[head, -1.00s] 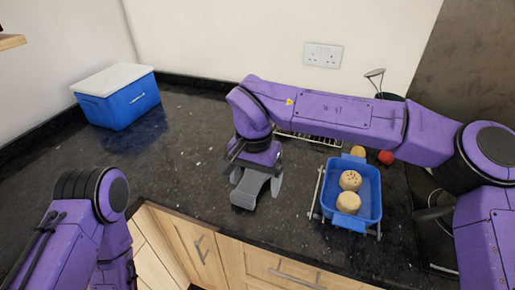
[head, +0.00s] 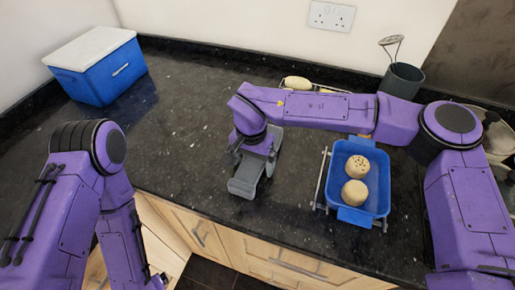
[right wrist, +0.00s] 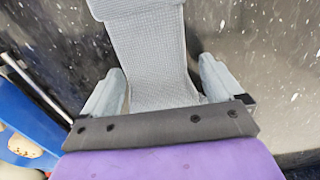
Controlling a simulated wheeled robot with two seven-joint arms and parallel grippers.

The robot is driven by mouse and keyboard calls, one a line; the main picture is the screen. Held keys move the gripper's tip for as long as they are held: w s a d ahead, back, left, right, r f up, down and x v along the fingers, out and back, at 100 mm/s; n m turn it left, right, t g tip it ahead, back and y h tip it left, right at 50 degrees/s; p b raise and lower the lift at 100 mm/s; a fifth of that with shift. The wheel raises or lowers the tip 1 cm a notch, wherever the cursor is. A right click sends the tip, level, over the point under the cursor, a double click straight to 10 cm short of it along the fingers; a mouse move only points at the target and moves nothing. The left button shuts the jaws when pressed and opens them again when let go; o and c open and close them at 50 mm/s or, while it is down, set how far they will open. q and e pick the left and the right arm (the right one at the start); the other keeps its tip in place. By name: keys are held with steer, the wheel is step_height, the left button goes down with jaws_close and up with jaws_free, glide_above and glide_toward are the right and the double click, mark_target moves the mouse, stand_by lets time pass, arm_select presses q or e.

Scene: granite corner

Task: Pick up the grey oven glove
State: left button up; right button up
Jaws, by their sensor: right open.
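The grey oven glove (head: 243,187) lies on the dark counter near its front edge, partly hidden in the head view by my right gripper. In the right wrist view the woven grey glove (right wrist: 152,45) runs between the two fingers and past their tips. My right gripper (right wrist: 163,72) is open, with one finger on each side of the glove. Small gaps show beside the glove near the fingertips. In the head view my right gripper (head: 257,160) points down over it. My left arm is at the lower left, with its gripper out of view.
A blue tray (head: 376,190) with two round buns (head: 356,166) stands on a rack right of the glove. A blue cooler (head: 98,76) with a white lid stands back left. A grey pot (head: 402,80) is back right. Counter left of the glove is clear.

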steer(key=shift+f, duration=0.25)
steer(key=shift+s+r, duration=0.15)
steer(key=shift+s, duration=0.2)
steer(key=c, duration=0.5)
arm_select(q)
steer(key=shift+s+r, duration=0.1)
steer(key=shift+s, duration=0.15)
arm_select(e)
steer(key=c, duration=0.7)
steer(key=shift+w, duration=0.1)
